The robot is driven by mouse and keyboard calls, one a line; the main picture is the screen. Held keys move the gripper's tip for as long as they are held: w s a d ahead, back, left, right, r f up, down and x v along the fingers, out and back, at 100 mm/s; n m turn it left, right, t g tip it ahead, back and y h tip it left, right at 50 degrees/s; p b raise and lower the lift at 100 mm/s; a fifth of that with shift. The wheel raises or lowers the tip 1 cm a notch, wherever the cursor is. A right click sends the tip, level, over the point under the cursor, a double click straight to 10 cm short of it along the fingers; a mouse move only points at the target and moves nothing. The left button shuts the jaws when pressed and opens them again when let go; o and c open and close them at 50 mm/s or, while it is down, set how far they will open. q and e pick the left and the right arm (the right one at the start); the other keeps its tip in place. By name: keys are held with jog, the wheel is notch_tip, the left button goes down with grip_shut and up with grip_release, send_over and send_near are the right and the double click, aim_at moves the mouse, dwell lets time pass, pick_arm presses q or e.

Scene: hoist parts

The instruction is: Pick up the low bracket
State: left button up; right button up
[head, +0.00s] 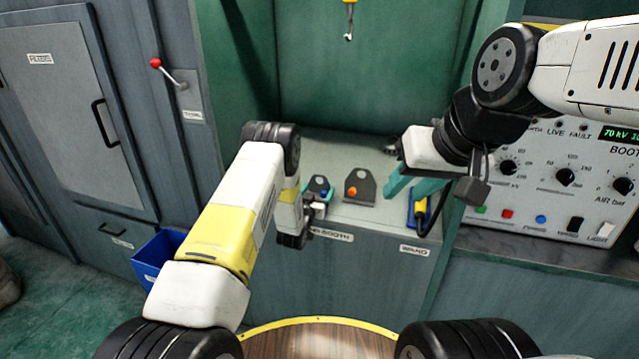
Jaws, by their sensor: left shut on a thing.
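Two dark brackets with a hole near the top stand on the grey-green ledge (345,215).
A yellow and blue tool (421,213) with a black cable stands at the ledge's right end. A small hook (348,30) hangs above. A blue bin (158,258) is at lower left. A control panel (560,175) is at right, and a red-knobbed lever (157,63) at left.

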pick_arm(q)
jog(key=shift+r, duration=0.25)
jog(key=shift+r, duration=1.6)
jog(key=s+d+r, duration=0.1)
jog(key=s+d, duration=0.2)
jog(key=s, duration=1.2)
jog(key=shift+s+r, duration=0.25)
jog(key=shift+s, duration=0.1)
